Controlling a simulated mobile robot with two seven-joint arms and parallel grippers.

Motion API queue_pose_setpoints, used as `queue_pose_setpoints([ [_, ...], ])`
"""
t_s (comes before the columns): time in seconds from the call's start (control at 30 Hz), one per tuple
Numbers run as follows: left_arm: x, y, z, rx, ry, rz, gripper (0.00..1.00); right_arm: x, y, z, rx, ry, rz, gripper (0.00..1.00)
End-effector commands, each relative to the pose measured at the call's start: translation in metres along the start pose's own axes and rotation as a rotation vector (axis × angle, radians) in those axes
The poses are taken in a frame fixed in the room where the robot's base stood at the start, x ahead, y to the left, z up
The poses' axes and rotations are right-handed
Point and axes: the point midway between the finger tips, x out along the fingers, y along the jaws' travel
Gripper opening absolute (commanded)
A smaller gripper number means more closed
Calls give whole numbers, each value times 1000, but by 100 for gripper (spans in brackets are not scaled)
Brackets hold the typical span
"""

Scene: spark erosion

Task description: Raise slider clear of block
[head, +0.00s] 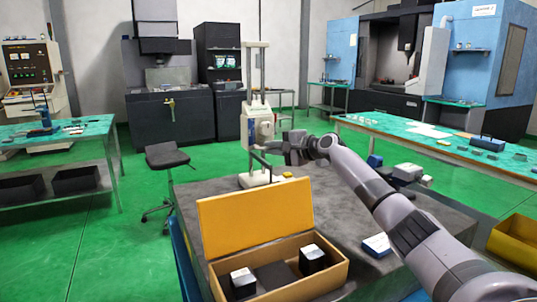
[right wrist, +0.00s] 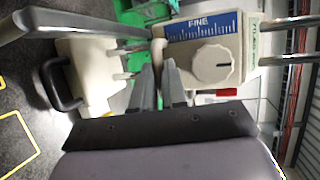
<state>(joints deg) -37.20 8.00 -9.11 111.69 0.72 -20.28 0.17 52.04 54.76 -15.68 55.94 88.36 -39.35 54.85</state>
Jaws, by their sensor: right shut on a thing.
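The slider (head: 256,127) is a cream housing on two upright rods of a tall stand. In the right wrist view the slider (right wrist: 208,50) shows a blue "FINE" scale and a round knob (right wrist: 212,64). My right gripper (head: 284,147) is beside the slider. Its closed fingers (right wrist: 158,72) meet the slider's lower edge; they partly hide the held spot. Below is the stand's cream base (head: 256,178), also in the wrist view with a black handle (right wrist: 50,88). I cannot tell which block is meant, or its gap from the slider. My left gripper is out of view.
The grey table carries an open wooden box (head: 325,275) with a yellow lid (head: 256,217) and two black-and-white blocks inside. A small blue-and-white box (head: 377,245) lies right of it. A stool (head: 167,155) stands left of the table.

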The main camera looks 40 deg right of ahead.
Motion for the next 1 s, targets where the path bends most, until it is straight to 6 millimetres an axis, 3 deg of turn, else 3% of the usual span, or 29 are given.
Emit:
queue_pose_setpoints([
  [0.03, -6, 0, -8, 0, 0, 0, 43, -4, -16, -2, 4, -2, -10, 0],
  [0.13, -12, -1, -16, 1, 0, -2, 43, -6, -25, 0, 3, -5, -8, 0],
  [0.6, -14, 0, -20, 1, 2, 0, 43, -6, -27, 2, 3, -10, -3, 0],
  [0.63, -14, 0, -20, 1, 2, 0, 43, -5, -27, 2, 3, -10, -3, 19],
  [0.7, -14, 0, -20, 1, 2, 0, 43, -5, -26, 2, 3, -10, -3, 37],
  [1.0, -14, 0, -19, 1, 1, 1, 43, -6, -26, 2, 3, -8, -1, 37],
])
